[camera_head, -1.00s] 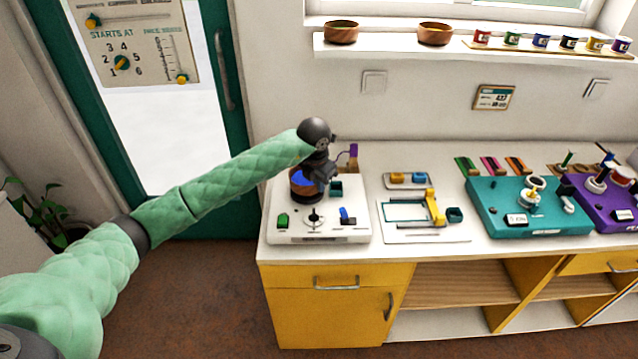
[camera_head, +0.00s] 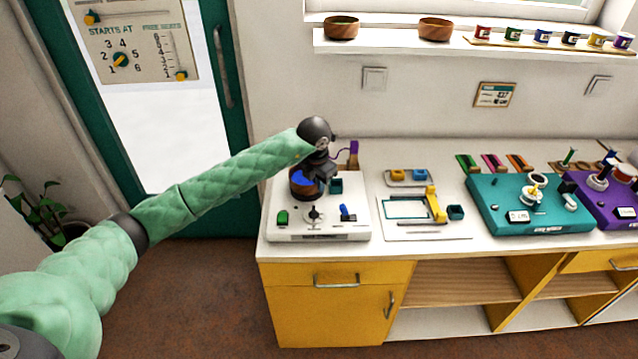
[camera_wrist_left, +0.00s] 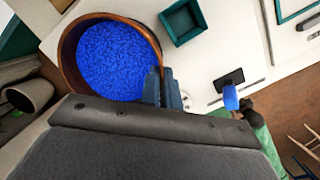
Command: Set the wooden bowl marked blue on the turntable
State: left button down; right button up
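The wooden bowl (camera_head: 306,193) with blue beads is at the back left of the white board (camera_head: 340,234). It also shows in the left wrist view, its wooden rim (camera_wrist_left: 66,62) around the blue beads (camera_wrist_left: 112,62). My left gripper (camera_wrist_left: 162,88) is at the bowl's near right rim, its fingers close together with the rim between them. In the head view the left gripper (camera_head: 318,176) partly covers the bowl. The turntable is not distinguishable; the bowl and hand hide that part of the board. I cannot tell whether the bowl touches what is below it. My right gripper is not in view.
A white frame board (camera_head: 425,234) and a teal board (camera_head: 545,226) stand to the right. Two wooden bowls (camera_head: 341,28) (camera_head: 435,29) are on the sill.

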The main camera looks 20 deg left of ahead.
pick_arm(q)
jog(key=shift+b, duration=0.35)
jog(key=c, duration=1.6)
grip_release()
jog(key=shift+o, duration=0.2)
jog(key=shift+r, duration=0.1)
jog(key=shift+r+p, duration=0.7)
jog(key=shift+r, duration=2.7)
jog(key=shift+d+f, duration=0.1)
